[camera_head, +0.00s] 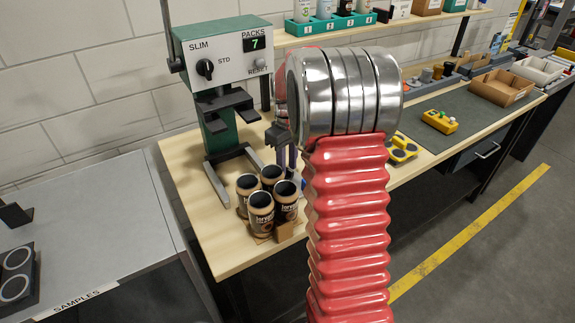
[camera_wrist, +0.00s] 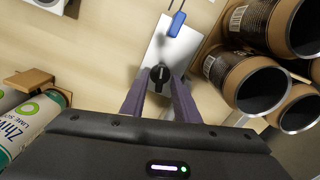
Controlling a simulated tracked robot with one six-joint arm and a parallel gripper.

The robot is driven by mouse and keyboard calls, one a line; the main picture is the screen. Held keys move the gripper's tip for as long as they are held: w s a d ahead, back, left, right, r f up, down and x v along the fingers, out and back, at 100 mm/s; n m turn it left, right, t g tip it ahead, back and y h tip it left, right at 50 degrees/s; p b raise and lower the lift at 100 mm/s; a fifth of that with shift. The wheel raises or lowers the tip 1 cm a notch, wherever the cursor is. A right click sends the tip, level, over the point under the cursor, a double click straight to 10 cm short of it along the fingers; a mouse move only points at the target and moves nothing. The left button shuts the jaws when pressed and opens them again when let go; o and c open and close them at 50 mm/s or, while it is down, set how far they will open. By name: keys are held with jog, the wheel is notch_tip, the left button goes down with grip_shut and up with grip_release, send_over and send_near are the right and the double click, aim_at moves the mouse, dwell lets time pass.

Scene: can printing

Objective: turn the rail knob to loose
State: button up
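The rail knob (camera_wrist: 160,74) is a black round knob with a pale pointer mark. It sits on a grey metal plate (camera_wrist: 172,48) in the wrist view, with the mark running roughly along the plate. My gripper (camera_wrist: 161,80) has its two purple-grey fingers apart, with the knob between or just beyond their tips. I cannot tell whether they touch it. In the head view my gripper (camera_head: 286,158) points down beside the press, and the knob is hidden there. No loose or tight label is readable near the knob.
A blue-handled piece (camera_wrist: 176,24) is beyond the knob. Dark cans in a cardboard carrier (camera_wrist: 208,40) stand close on the right. Green-and-white cans (camera_wrist: 38,125) are on the left. The green press (camera_head: 222,85) reads PACKS 7. A yellow button box (camera_head: 440,121) lies on the mat.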

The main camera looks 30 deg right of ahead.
notch_tip(320, 180, up, 13)
jog(key=shift+r, duration=0.15)
dwell(0.4)
dwell(0.5)
jog(key=s+a+r+m+t, duration=0.1)
jog(key=s+a+r, duration=0.2)
jog(key=s+a, duration=0.35)
jog(key=s+a+r+t, duration=0.2)
jog(key=s+a, duration=0.1)
jog(key=a, duration=0.6)
jog(key=s+a+f+t, duration=0.1)
jog(key=s+a+f, duration=0.1)
jog(key=s+a, duration=0.2)
jog(key=s+a+f+m+t, duration=0.1)
jog(key=s+a, duration=0.4)
jog(key=s, duration=0.5)
jog(key=shift+a+f+m+t, duration=0.15)
jog(key=shift+f+m+t, duration=0.15)
jog(key=shift+f, duration=0.5)
